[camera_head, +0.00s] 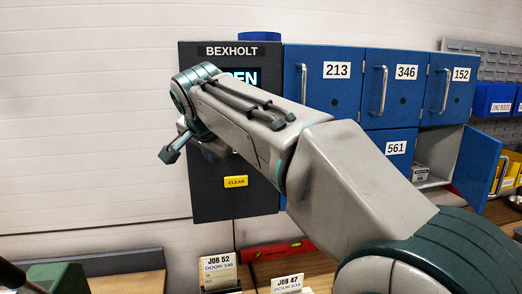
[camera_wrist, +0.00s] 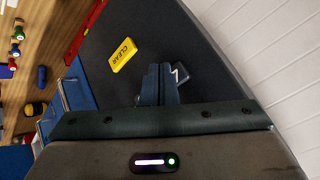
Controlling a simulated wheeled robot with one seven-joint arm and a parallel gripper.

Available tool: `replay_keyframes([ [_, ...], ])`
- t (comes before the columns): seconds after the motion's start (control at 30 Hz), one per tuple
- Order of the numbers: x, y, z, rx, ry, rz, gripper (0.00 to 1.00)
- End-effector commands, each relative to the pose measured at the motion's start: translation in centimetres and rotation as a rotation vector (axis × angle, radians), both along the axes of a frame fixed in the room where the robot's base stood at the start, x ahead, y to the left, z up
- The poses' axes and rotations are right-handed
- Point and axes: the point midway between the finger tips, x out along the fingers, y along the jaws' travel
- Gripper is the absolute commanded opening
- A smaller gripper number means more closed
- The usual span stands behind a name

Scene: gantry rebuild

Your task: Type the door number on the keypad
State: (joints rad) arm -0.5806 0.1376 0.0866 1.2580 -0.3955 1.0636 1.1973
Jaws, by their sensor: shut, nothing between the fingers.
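The dark keypad panel (camera_head: 210,190) labelled BEXHOLT stands left of the blue lockers. Its lit display (camera_head: 246,76) is partly covered by my arm; the letters "EN" show. The yellow CLEAR key (camera_head: 236,181) is low on the panel and also shows in the wrist view (camera_wrist: 123,55). My gripper (camera_wrist: 160,72) is shut and empty over the keypad face, beside a dark key (camera_wrist: 180,73) with a white mark like a 7. I cannot tell whether it touches. Most other keys are hidden. Locker doors 213 (camera_head: 337,70), 346 (camera_head: 406,72), 152 (camera_head: 461,74) and 561 (camera_head: 396,148) are closed.
A lower right locker door (camera_head: 476,165) stands open beside its compartment. Cards for JOB 52, DOOR 346 (camera_head: 218,270) and JOB 47 (camera_head: 288,283) stand below. A red level (camera_head: 278,250) lies on the bench. Blue bins (camera_head: 492,98) are at the right.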

Motion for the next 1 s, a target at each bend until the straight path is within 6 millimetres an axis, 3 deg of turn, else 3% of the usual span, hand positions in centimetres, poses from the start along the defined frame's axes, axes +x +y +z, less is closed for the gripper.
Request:
replay_keyframes([
  [0.17, -0.2, -0.1, -0.1, 0.000, 0.000, 0.000, 0.00],
  [0.63, -4.4, -1.3, -0.2, 0.000, -0.001, 0.000, 0.00],
  [1.0, -4.8, -1.4, 0.0, -0.001, 0.001, 0.001, 0.00],
])
